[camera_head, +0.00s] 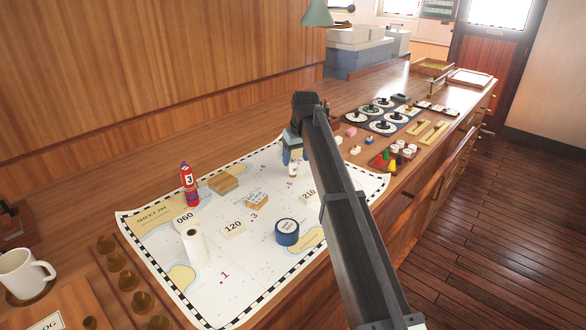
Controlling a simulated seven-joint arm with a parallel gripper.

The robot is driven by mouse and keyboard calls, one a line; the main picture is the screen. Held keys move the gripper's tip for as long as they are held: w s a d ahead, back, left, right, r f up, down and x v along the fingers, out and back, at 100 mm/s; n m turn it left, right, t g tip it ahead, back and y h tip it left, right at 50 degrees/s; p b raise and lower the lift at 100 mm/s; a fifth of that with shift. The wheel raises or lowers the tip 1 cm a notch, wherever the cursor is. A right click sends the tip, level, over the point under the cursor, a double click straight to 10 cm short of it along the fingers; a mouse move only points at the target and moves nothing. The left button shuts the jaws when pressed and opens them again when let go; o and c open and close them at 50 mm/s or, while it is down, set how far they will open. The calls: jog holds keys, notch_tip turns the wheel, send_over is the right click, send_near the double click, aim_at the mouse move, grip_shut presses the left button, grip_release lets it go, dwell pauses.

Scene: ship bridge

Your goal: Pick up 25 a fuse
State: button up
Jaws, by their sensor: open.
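My gripper (291,156) points down over the far edge of the chart, near its upper right part. It is open. A small pale upright cylinder (293,170) shows right at its fingertips; it may be the 25 A fuse, but its marking is too small to read. I cannot tell whether the fingers are around it or beside it. My arm crosses the picture from the lower right and hides part of the chart and counter.
A mug (24,273) stands left. Round dials (382,126) and small items lie beyond my arm.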

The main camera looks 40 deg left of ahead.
aim_at(293, 160)
jog(key=shift+a+x, duration=0.2)
jog(key=shift+x, duration=1.05)
jog(key=shift+a+x, duration=0.25)
jog(key=shift+x, duration=1)
jog(key=shift+r, duration=0.1)
jog(key=shift+c, duration=0.5)
jog(key=c, duration=1)
jog(key=shift+r, duration=0.1)
